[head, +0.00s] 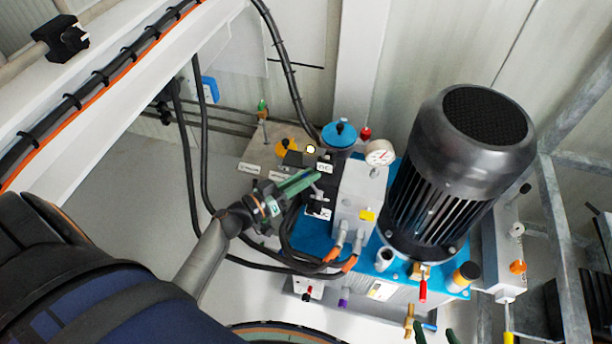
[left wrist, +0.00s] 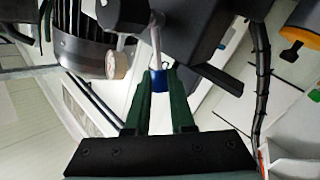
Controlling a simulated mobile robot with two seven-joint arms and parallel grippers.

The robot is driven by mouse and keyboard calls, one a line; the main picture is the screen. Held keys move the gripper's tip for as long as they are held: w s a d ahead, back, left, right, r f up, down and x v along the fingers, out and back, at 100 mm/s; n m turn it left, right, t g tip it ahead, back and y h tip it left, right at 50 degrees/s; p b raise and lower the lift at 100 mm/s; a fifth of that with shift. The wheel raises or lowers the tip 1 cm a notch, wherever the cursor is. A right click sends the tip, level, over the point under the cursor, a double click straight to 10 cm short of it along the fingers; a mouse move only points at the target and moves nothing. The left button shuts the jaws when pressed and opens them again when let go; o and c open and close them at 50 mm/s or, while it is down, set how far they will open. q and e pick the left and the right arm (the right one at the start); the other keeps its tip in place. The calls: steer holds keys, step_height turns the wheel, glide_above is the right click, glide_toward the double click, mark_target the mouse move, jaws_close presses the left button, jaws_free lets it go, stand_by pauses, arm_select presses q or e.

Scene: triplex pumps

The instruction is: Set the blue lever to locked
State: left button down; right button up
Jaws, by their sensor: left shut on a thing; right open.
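My left gripper (head: 302,183) reaches in from the left over the valve block beside the pump. In the left wrist view its two green fingers (left wrist: 164,88) are closed around a small blue lever end (left wrist: 159,80), which sits on a thin metal rod. In the head view the fingers cover the blue lever, so its position against any locked mark cannot be read. My right gripper (head: 436,338) shows only as two dark green fingertips, apart and empty, at the bottom edge.
A large black motor (head: 455,160) stands right of the valve block. A pressure gauge (head: 380,152) and a blue-capped cylinder (head: 339,134) rise close behind the left gripper. Black hoses (head: 285,240) loop below it. A red-handled valve (head: 422,288) sits at the front.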

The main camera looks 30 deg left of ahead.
mark_target(319, 193)
stand_by(0.3)
arm_select(q)
steer(key=shift+d, duration=0.1)
stand_by(0.6)
steer(key=shift+w+d+r+m+g+y+p, duration=0.1)
steer(key=shift+d+r+m+g+y+p, duration=0.25)
steer(key=shift+d+m+g, duration=0.35)
steer(key=shift+w+d+r+m+g+y+p, duration=0.25)
steer(key=shift+d+m+g+y+p, duration=0.2)
steer(key=shift+m+p, duration=0.4)
steer(key=shift+d+m+g+y+p, duration=0.25)
steer(key=shift+d+m+y+p, duration=0.25)
steer(key=shift+p, duration=0.55)
steer(key=shift+w+d+f+m+g+p, duration=0.1)
steer(key=shift+d+m+g+p, duration=0.2)
steer(key=shift+p, duration=0.3)
steer(key=shift+f, duration=0.1)
steer(key=c, duration=1.1)
jaws_free()
steer(key=shift+o, duration=0.2)
steer(key=shift+a, duration=0.1)
